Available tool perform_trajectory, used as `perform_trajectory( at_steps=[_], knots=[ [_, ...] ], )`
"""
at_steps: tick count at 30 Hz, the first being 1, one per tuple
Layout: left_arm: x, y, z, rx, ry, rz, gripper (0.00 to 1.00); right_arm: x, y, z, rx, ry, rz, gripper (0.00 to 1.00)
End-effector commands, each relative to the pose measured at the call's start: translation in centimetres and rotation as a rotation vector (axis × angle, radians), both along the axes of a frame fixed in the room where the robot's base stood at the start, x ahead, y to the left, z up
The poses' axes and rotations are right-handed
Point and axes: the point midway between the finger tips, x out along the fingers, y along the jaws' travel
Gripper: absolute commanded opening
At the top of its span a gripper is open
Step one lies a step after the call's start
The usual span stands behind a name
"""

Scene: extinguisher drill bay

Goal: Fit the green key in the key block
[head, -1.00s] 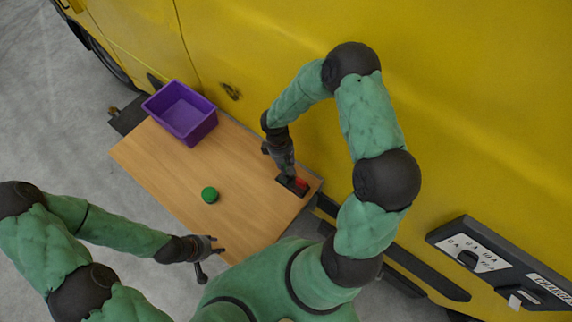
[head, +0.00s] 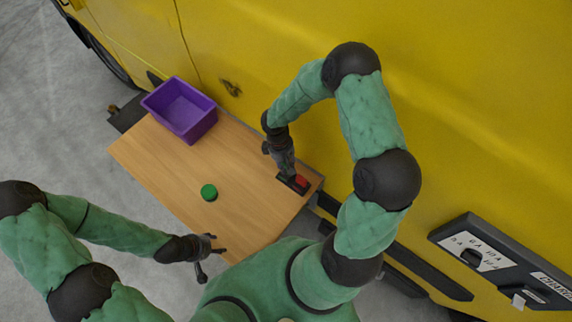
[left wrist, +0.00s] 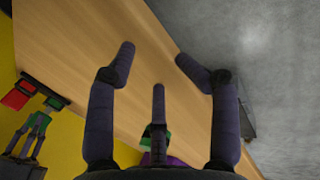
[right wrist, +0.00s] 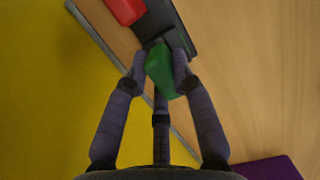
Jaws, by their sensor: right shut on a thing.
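The green key (right wrist: 160,70) is between the fingertips of my right gripper (right wrist: 158,72), which is shut on it. Its far end is at the black key block (right wrist: 182,22); I cannot tell whether it is in a slot or just above it. A red piece (right wrist: 125,8) sits at the block, beside the green key. In the head view, my right gripper (head: 284,172) hides the green key, and the red piece (head: 301,181) shows. My left gripper (head: 214,249) is open and empty near the table's front edge; its spread fingers show in the left wrist view (left wrist: 155,70).
The wooden table (head: 165,165) carries a purple bin (head: 203,128) at its far end and a round green object (head: 209,192) on its middle. The yellow vehicle (head: 480,100) stands close along the block's side. The table between bin and block is clear.

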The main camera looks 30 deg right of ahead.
Motion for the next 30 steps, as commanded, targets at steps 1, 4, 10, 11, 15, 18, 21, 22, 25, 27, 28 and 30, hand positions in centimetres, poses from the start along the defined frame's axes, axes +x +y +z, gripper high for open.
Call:
perform_trajectory(
  at_steps=[1,4,10,11,15,18,21,22,25,27,28,30],
  knots=[
    [0.0,-0.1,-0.3,-0.001,0.0,-0.004,0.4,0.0,0.0,-0.2,0.0,0.0,0.0,0.0],
    [0.0,-0.1,-0.5,-0.001,-0.001,-0.005,0.4,0.0,0.0,-0.4,0.0,0.0,0.0,0.0],
    [0.0,-0.1,-0.9,0.0,0.001,-0.007,0.4,0.0,0.0,-0.8,0.0,0.0,0.0,0.0],
    [0.0,-0.1,-0.9,-0.001,0.002,-0.006,0.4,0.0,0.0,-0.8,0.0,0.0,0.0,0.0],
    [-0.1,-0.1,-1.2,-0.001,0.003,-0.004,0.4,0.0,0.0,-1.1,0.0,0.0,0.0,0.0],
    [-0.1,-0.1,-1.4,-0.001,0.003,-0.003,0.4,0.0,0.0,-1.3,0.0,0.0,0.0,0.0],
    [-0.1,-0.1,-1.6,0.0,0.004,-0.002,0.4,0.0,0.0,-1.4,0.0,0.0,0.0,0.0],
    [-0.1,-0.1,-1.6,0.0,0.004,-0.001,0.4,0.0,0.0,-1.5,0.0,0.0,0.0,0.0],
    [-0.1,0.0,-1.8,0.0,0.004,0.0,0.4,0.0,0.0,-1.7,0.0,0.0,0.0,0.0],
    [-0.1,0.0,-1.7,0.0,0.004,0.0,0.4,0.0,0.0,-1.6,-0.001,0.0,0.0,0.0],
    [-0.1,0.0,-1.7,0.0,0.005,0.0,0.4,0.0,0.0,-1.6,-0.001,0.0,0.0,0.0],
    [-0.1,0.0,-1.7,0.0,0.003,0.0,0.4,0.0,-0.1,-1.6,-0.001,0.0,0.0,0.0]
  ],
)
